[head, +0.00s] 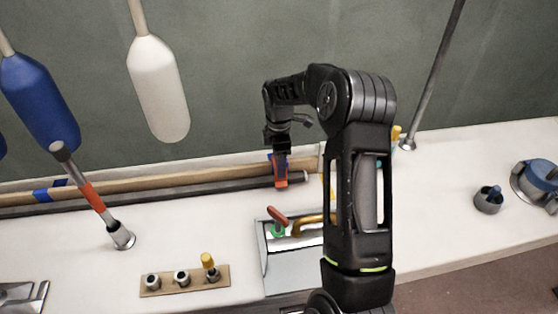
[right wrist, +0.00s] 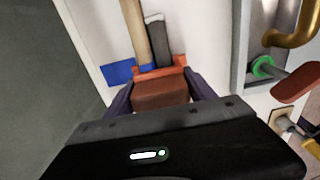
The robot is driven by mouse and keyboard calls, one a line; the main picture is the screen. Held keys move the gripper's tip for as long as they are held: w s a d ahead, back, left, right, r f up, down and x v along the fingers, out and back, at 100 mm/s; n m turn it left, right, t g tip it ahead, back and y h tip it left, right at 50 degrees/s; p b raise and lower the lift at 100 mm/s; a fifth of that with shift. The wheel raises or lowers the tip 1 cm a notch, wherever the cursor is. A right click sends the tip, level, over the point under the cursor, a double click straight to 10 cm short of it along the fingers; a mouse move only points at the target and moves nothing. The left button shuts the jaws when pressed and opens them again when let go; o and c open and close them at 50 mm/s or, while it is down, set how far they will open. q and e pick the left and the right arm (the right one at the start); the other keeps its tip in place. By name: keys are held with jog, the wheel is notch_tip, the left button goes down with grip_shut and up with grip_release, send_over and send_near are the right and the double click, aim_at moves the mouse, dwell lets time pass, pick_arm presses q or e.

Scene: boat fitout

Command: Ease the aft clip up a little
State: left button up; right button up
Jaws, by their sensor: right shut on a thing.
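The aft clip, orange-red (head: 281,182), sits at the right-hand end of the long wooden pole and the dark tube lying along the back of the deck. In the right wrist view the clip (right wrist: 160,92) shows a brown-red block with a brighter orange strip across the poles' near ends. My right gripper (head: 279,162) points down at it from above. Its two dark fingers (right wrist: 160,100) are shut on the block, one on each side. Whether the clip touches the deck is hidden. My left gripper is not in view.
The wooden pole (head: 140,188) runs left along the wall. An open recess (head: 290,268) with a red-handled valve (head: 277,215) and brass pipe lies in front. A socket plate (head: 185,280) and an upright orange-banded tube (head: 97,203) stand left. Fenders (head: 158,90) hang behind.

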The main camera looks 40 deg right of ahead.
jog(key=shift+c, duration=0.9)
jog(key=shift+w+r+p, duration=0.1)
jog(key=shift+r+p, duration=0.3)
jog(key=shift+r, duration=0.35)
jog(key=o, duration=1.9)
jog(key=shift+f, duration=0.15)
notch_tip(320, 180, up, 8)
jog(key=shift+f+b, duration=0.1)
jog(key=shift+b, duration=0.4)
